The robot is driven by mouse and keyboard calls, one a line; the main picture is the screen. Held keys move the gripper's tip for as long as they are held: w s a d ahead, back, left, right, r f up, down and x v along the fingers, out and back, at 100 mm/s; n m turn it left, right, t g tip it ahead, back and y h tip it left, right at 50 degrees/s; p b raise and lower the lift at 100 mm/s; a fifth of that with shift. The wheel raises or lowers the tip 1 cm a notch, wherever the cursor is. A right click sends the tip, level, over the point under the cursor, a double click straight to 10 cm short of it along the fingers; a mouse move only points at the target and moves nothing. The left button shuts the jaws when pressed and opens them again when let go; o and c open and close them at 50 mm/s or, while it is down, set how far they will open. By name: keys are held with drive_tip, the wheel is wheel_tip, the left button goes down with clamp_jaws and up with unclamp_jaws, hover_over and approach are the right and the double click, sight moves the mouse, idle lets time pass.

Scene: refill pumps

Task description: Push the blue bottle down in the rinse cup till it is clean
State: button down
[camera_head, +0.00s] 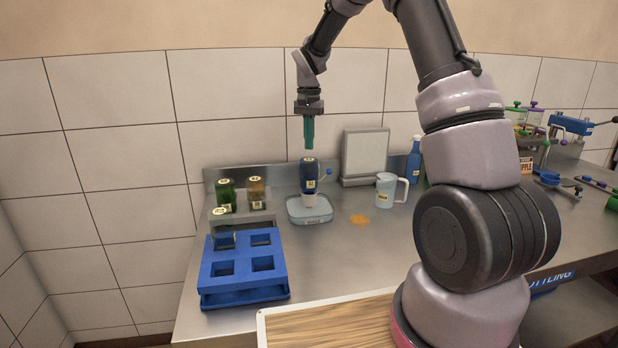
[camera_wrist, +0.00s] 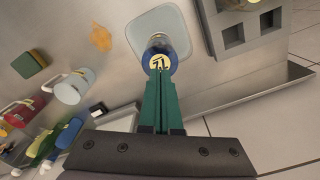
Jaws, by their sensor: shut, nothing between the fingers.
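The blue bottle (camera_head: 309,178) stands upside down, its pale neck end low in the rinse cup, a pale blue square-rimmed basin (camera_head: 296,210). The basin also shows in the wrist view (camera_wrist: 140,24). The bottle's round blue base with a yellow label (camera_wrist: 160,63) faces up at my wrist camera. My gripper (camera_head: 309,148) points straight down above the bottle, its green fingers shut and empty. The fingertips are very close to the bottle's base; whether they touch it I cannot tell. The wrist view shows the fingers (camera_wrist: 160,76) pressed together. The bottle's mouth is hidden in the basin.
A blue rack (camera_head: 243,280) with square holes stands front left. Two bottles, green (camera_head: 226,195) and amber (camera_head: 257,192), stand behind it. A clear jug (camera_head: 386,190), an orange spill (camera_head: 361,219) and a blue spray bottle (camera_head: 414,158) are to the right. A wooden board (camera_head: 325,325) lies in front.

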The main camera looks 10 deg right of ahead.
sight(309, 159)
drive_tip(key=shift+f, duration=0.1)
drive_tip(key=shift+f, duration=2.5)
drive_tip(key=shift+r, duration=2.6)
drive_tip(key=shift+r, duration=2.5)
